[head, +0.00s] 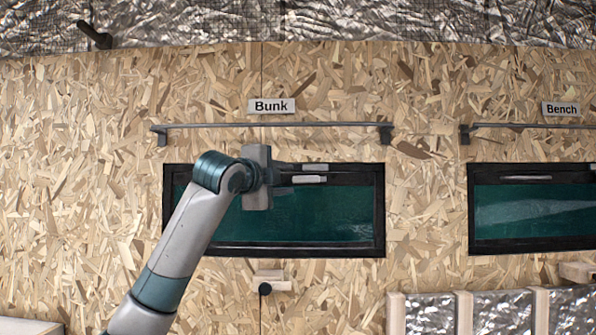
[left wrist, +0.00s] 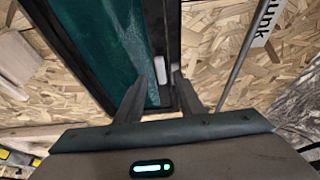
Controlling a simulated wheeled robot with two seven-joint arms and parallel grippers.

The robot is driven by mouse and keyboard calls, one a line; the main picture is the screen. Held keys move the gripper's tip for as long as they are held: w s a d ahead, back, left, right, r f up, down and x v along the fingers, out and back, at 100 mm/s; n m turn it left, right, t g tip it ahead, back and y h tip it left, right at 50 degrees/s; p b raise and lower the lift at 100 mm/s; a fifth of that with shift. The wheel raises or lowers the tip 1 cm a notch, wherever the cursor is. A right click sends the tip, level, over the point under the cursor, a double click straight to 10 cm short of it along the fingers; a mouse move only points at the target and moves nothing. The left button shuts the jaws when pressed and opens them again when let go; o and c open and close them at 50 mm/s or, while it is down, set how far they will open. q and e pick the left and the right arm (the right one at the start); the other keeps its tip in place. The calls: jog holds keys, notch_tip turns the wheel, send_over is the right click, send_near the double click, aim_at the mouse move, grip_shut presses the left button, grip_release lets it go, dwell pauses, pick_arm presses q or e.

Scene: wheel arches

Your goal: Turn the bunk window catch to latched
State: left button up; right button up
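The bunk window (head: 310,225) has a black frame and a dark green pane, under a "Bunk" label (head: 271,106). A pale bar-shaped catch (head: 309,179) lies about level on the upper part of the frame; a second pale strip (head: 315,167) sits just above it. My left gripper (head: 287,177) is at the upper frame, just left of the catch in the head view. In the left wrist view my left gripper (left wrist: 160,88) has its fingers apart, with the pale catch (left wrist: 160,70) ahead between the fingertips. I see no contact. My right gripper is not in view.
A grey rail (head: 275,125) runs above the bunk window. The bench window (head: 535,210) is at the right, under a "Bench" label (head: 561,109). A wooden block with a black knob (head: 265,288) is below the bunk window.

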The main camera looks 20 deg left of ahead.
aim_at(300, 180)
pick_arm(q)
jog(key=w+p, duration=0.1)
jog(key=w, duration=0.1)
jog(key=w+p, duration=0.1)
jog(key=w, duration=0.1)
jog(key=w+p, duration=0.1)
jog(key=w, duration=0.1)
jog(key=shift+w+d+r, duration=0.15)
jog(key=shift+w+d, duration=0.2)
jog(key=shift+d, duration=0.05)
jog(key=shift+w+p, duration=0.5)
jog(key=shift+w, duration=0.1)
grip_shut()
